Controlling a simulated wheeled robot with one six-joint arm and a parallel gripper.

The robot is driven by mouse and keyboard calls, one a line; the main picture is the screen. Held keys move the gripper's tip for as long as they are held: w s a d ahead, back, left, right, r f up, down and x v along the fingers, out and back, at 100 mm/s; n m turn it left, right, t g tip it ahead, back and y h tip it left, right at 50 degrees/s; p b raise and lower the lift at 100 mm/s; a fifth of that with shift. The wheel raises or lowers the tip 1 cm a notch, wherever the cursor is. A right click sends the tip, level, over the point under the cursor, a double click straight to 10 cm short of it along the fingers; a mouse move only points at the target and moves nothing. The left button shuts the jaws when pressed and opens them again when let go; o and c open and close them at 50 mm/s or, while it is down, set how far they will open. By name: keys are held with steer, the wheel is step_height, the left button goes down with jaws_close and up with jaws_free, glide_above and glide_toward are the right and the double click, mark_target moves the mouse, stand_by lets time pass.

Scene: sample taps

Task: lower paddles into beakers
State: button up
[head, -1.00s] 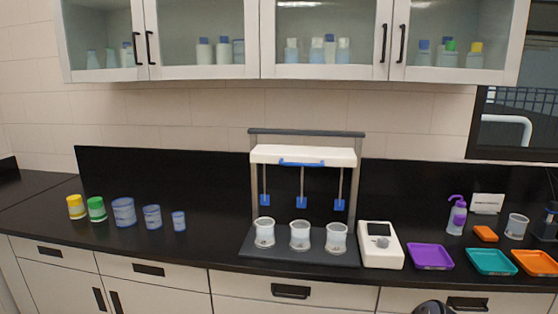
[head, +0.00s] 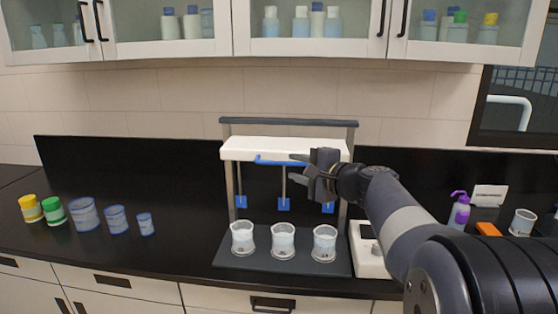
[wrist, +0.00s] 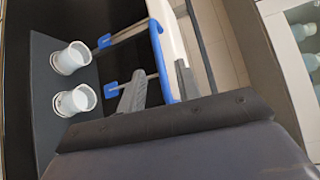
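The stirrer stand has a white crossbar head (head: 240,148) with a blue handle bar (head: 268,159) on its front. Three rods with blue paddles (head: 284,204) hang above three clear beakers (head: 283,241), apart from them; the right paddle is partly behind my gripper. My gripper (head: 297,168) is at the right part of the handle. In the wrist view its two fingers (wrist: 159,84) are open, with the blue handle (wrist: 160,60) between them and gaps on both sides. Two beakers (wrist: 75,98) and two blue paddles (wrist: 138,78) also show there.
A grey base plate (head: 232,262) carries the beakers. A white device (head: 365,262) stands to its right, partly behind my arm. Several coloured jars and cups (head: 83,214) stand at left. A purple-topped bottle (head: 460,211) is at right. Wall cabinets (head: 130,52) hang above.

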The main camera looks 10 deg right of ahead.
mark_target(284, 164)
steer(key=p+x, duration=0.1)
steer(key=x, duration=0.5)
steer(key=shift+w, duration=0.2)
jaws_close()
stand_by(0.4)
